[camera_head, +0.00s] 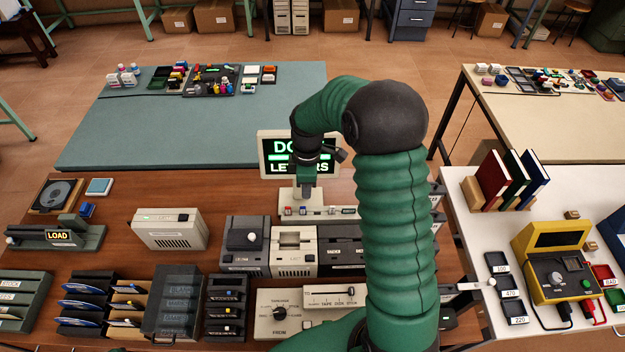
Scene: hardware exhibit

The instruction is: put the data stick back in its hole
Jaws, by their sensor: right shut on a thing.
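My right arm reaches up from the bottom and bends over to the left. Its gripper (304,188) points down in front of the monitor, over the left part of a pale rack (335,211) with small coloured pieces in it. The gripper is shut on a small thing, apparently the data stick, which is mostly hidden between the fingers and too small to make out. I cannot tell whether it touches the rack. The individual holes are too small to see. My left gripper is not in view.
A monitor (268,146) with green lettering stands just behind the gripper. Grey desk units (292,262) stand in front of the rack. My arm hides part of the desk's right side. A white case (170,232) stands left; bare wooden desktop (235,195) lies between.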

